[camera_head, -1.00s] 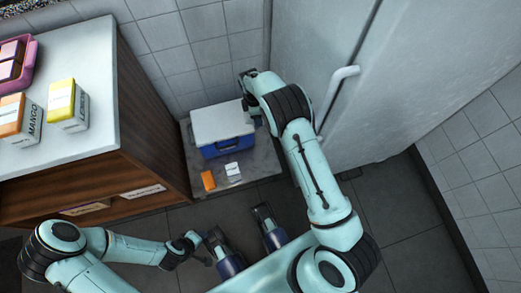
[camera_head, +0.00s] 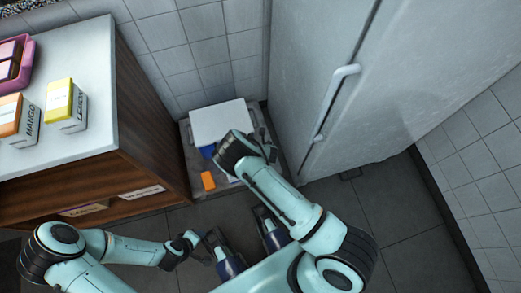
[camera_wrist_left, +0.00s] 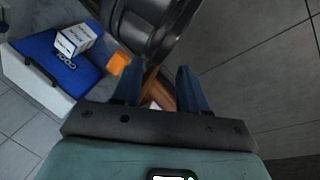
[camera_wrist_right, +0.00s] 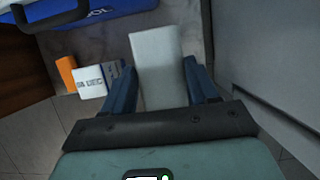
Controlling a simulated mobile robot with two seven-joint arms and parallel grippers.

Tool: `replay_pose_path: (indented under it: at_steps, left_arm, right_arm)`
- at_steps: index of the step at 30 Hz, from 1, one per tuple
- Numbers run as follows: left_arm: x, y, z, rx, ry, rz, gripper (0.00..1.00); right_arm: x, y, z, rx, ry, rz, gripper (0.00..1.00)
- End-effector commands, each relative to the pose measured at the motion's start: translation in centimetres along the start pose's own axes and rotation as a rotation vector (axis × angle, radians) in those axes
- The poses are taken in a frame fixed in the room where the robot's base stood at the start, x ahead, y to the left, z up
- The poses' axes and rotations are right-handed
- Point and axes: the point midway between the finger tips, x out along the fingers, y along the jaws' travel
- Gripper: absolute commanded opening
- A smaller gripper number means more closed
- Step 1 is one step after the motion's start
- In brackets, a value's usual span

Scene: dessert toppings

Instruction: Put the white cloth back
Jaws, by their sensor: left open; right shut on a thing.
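A pale, flat rectangular piece, seemingly the white cloth (camera_wrist_right: 157,52), stands between the fingers of my right gripper (camera_wrist_right: 155,82) in the right wrist view. The gripper is shut on it, beside the blue cooler (camera_wrist_right: 105,12) with the white lid (camera_head: 221,120). In the head view my right wrist covers the cooler's front and the held piece cannot be made out. My left gripper (camera_wrist_left: 158,78) is open and empty, low in front of my body. The cooler (camera_wrist_left: 62,58) also shows in the left wrist view.
An orange carton (camera_head: 208,181) and a white-and-blue carton (camera_wrist_right: 93,83) stand before the cooler. The wooden counter (camera_head: 100,55) with a mango carton (camera_head: 14,117) and yellow carton (camera_head: 66,105) is left. A refrigerator (camera_head: 385,80) stands close on the right. Floor (camera_head: 390,220) is free there.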

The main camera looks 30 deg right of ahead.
Motion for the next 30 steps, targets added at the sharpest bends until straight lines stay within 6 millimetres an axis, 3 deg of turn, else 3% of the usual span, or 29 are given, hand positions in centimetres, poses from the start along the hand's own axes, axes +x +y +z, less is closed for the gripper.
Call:
replay_pose_path:
  at_steps: [1,8,11,15,23,30]
  left_arm:
    - [0.8,-0.3,-0.7,-0.003,0.018,-0.002,0.43]
    - [3.4,-1.3,-4.3,-0.011,0.121,-0.01,0.43]
    - [4.6,-2.3,-4.1,-0.021,0.111,-0.025,0.43]
    - [5.8,-3.9,-1.9,-0.039,0.04,-0.052,0.43]
    - [6.6,-4.9,-0.6,-0.052,-0.005,-0.071,0.43]
    - [8.2,-6.9,1.9,-0.079,-0.088,-0.106,0.43]
  right_arm:
    - [1.6,0.0,-0.8,-0.001,0.005,0.0,0.3]
    - [7.6,-0.1,-3.3,0.003,0.005,-0.001,0.3]
    - [9.9,0.0,-4.3,0.004,0.005,-0.001,0.3]
    - [12.1,0.0,-5.1,0.004,0.003,-0.002,0.3]
    - [13.6,0.0,-5.7,0.005,0.002,-0.001,0.3]
    - [16.8,0.1,-7.0,0.005,0.002,0.0,0.3]
